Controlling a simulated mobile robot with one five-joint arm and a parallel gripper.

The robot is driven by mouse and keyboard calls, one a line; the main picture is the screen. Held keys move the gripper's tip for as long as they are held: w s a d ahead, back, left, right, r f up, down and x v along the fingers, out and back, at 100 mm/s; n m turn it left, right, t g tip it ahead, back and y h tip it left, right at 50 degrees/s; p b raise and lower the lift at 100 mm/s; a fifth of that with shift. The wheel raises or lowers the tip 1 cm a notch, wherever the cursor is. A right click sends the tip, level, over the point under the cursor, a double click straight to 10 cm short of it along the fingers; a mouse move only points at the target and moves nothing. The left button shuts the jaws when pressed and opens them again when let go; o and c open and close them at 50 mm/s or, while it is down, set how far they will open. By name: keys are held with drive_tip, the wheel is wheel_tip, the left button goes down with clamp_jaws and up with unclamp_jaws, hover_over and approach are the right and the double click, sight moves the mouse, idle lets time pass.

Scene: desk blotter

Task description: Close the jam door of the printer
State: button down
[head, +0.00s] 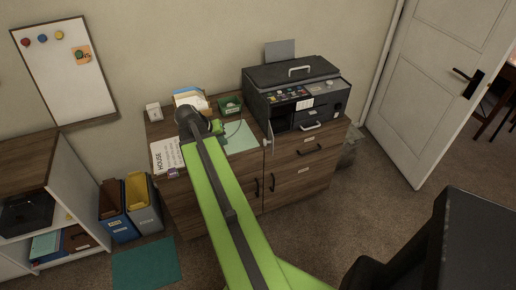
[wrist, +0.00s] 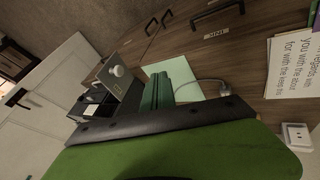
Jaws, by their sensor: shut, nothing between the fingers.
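The black printer (head: 295,82) stands on the wooden cabinet at the right. Its jam door (head: 271,132), a grey panel with a pale round knob, stands open, swung out from the printer's front left. In the wrist view the jam door (wrist: 122,84) and its knob show beside the dark opening of the printer (wrist: 92,106). My gripper (head: 219,127) is over the desk top, left of the door and apart from it. In the wrist view my gripper's green fingers (wrist: 169,80) are together and empty, with the door to their left.
A pale green blotter (head: 240,137) lies under my gripper. A printed sheet (head: 166,155), a green box (head: 230,105) and a paper tray (head: 190,98) are nearby on the cabinet. A cable (wrist: 206,84) lies by the blotter. Floor in front is clear.

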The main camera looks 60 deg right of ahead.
drive_tip(key=s+d+f+b, duration=0.3)
drive_tip(key=s+d+b, duration=0.1)
drive_tip(key=d, duration=0.3)
drive_tip(key=s+d+f+m+b, duration=0.1)
drive_tip(key=s+d+f+b, duration=0.3)
drive_tip(key=d, duration=0.2)
drive_tip(key=shift+d+f+g+h, duration=0.3)
drive_tip(key=shift+d, duration=0.05)
